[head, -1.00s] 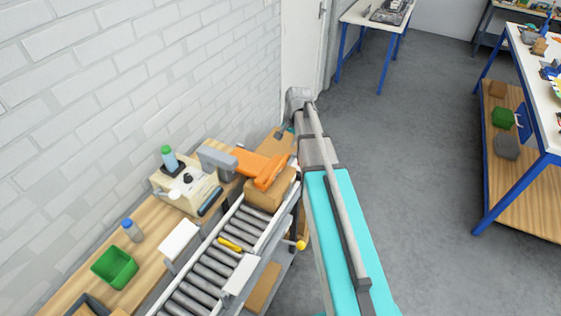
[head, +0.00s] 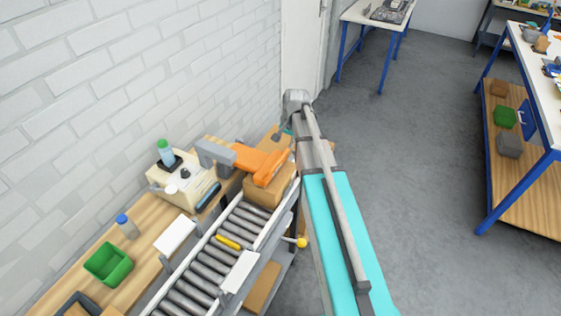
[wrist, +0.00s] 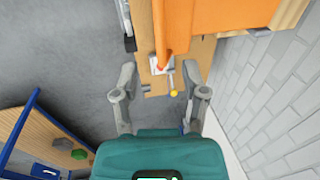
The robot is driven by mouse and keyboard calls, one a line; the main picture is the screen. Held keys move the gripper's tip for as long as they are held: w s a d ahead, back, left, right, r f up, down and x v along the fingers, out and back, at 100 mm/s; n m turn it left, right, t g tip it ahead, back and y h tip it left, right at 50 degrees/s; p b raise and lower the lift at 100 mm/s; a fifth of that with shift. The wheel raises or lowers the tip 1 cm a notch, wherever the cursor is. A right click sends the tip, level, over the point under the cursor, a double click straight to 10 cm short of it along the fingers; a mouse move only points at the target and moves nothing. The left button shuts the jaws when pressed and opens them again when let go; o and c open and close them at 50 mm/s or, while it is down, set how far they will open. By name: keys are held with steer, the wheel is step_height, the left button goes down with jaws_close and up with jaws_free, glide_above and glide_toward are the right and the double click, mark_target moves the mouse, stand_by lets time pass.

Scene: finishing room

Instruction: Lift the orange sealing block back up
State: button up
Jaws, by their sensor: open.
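The orange sealing block (head: 264,166) sits on a grey bracket arm above the conveyor's far end. It is lowered onto a brown cardboard box (head: 266,190), seeming to touch its top. In the wrist view the orange block (wrist: 190,20) fills the top of the picture, beyond my fingers. My gripper (wrist: 160,95) is open and empty, its two fingers spread wide apart. In the head view my gripper is mostly hidden behind my arm, past the block.
The roller conveyor (head: 210,265) carries a yellow item (head: 228,242). A yellow-knobbed lever (head: 301,242) sticks out from its right side. The brick wall is close behind; open floor lies right.

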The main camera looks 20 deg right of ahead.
mark_target(280, 158)
steer(key=shift+w+a+f+b, duration=0.2)
steer(key=shift+f+b, duration=1.25)
steer(key=shift+f, duration=0.1)
steer(key=shift+w+a+f+b, duration=0.2)
steer(key=shift+w+f+b, duration=0.05)
steer(key=shift+f+b, duration=1.2)
steer(key=shift+w+a+f+b, duration=0.2)
steer(key=shift+f+b, duration=1.2)
steer(key=shift+f, duration=0.2)
jaws_close()
